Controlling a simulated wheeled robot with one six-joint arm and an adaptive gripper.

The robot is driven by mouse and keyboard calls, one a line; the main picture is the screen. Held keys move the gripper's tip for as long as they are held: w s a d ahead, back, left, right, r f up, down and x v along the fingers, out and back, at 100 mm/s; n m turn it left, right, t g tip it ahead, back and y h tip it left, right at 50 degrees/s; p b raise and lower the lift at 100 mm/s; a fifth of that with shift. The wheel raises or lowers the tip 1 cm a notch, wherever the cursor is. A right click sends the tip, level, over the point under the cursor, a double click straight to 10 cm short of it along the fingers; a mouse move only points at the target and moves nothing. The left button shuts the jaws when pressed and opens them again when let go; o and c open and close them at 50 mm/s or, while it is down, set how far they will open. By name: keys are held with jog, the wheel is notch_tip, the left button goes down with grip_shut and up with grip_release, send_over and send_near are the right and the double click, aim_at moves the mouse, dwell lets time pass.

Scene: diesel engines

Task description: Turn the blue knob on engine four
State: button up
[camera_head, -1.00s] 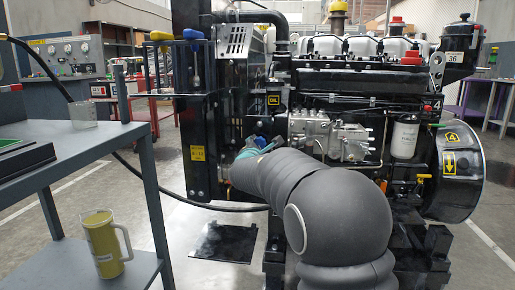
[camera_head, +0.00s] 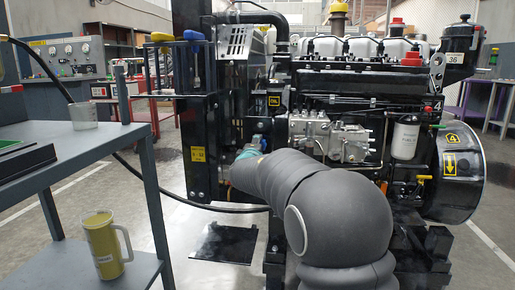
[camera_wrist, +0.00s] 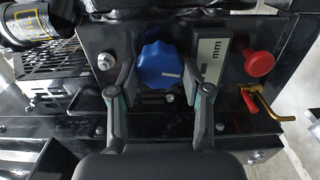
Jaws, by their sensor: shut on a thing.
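The blue knob (camera_wrist: 160,65) is on a black panel in the wrist view. A white mark on its face points to the right. My gripper (camera_wrist: 160,80) has one finger on each side of the knob and is shut on it. The exact contact at the fingertips is hard to see. In the head view my arm reaches to the lower left part of the engine (camera_head: 325,130). My gripper (camera_head: 248,155) is mostly hidden there behind my arm, and the knob cannot be made out.
A grey bench (camera_head: 75,150) with a yellow mug (camera_head: 101,243) stands at left. A black hose (camera_head: 180,203) crosses the floor.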

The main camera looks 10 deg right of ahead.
dwell(0.5)
jog(key=o, duration=1.2)
jog(key=shift+c, duration=0.2)
jog(key=v, duration=1.2)
